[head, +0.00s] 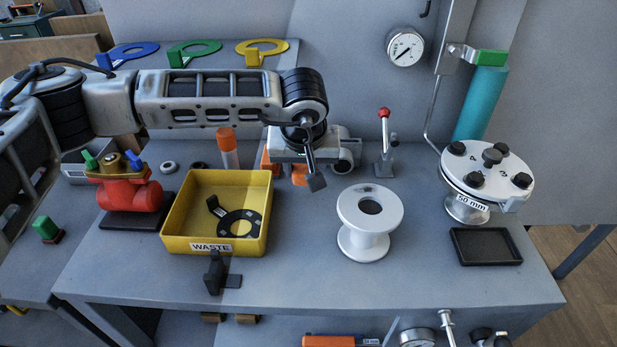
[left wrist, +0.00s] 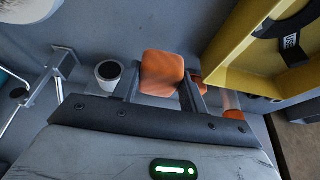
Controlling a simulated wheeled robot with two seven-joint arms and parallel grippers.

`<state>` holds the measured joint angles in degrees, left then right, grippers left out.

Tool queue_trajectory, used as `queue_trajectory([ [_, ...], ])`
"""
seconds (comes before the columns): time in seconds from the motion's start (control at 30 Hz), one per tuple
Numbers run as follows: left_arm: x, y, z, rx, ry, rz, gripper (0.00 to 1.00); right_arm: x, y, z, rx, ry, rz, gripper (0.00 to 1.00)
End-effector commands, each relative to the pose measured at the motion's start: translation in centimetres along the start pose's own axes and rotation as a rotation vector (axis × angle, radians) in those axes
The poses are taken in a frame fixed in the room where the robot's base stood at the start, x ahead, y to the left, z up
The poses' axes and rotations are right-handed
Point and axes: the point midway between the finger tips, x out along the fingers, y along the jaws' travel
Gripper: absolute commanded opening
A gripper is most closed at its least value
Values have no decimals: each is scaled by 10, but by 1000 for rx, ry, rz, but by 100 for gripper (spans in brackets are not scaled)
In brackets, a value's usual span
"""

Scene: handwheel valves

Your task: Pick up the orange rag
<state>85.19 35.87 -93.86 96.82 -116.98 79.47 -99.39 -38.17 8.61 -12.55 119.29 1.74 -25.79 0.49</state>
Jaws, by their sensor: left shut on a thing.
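The orange rag (left wrist: 162,73) looks like a soft-edged block in the left wrist view, between the two fingers of my left gripper (left wrist: 158,88). The gripper is shut on it. In the head view my left gripper (head: 300,172) points down behind the yellow bin, with its palm hiding most of the rag; a bit of orange (head: 300,176) shows under it. I cannot tell whether the rag is clear of the bench. My right gripper is not in view.
The yellow WASTE bin (head: 173,221) holds a black ring tool. An orange-topped tube (head: 228,150), a white spool (head: 352,239), a red-knobbed lever (head: 384,140) and the 50 mm flange valve (head: 490,165) stand around. The bench front (head: 310,275) is mostly clear.

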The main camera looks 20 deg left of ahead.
Motion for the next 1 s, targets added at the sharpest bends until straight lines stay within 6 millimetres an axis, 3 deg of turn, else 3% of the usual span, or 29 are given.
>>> queue_trajectory([
  [0.2, -60, -26, 17, 0, 4, 2, 21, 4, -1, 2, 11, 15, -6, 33],
  [0.4, -93, -51, 47, 0, 3, 1, 21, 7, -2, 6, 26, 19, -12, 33],
  [0.63, -116, -66, 65, -2, 1, 0, 21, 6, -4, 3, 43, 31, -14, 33],
  [1.0, -120, -69, 68, -1, 1, -1, 21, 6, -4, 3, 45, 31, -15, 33],
])
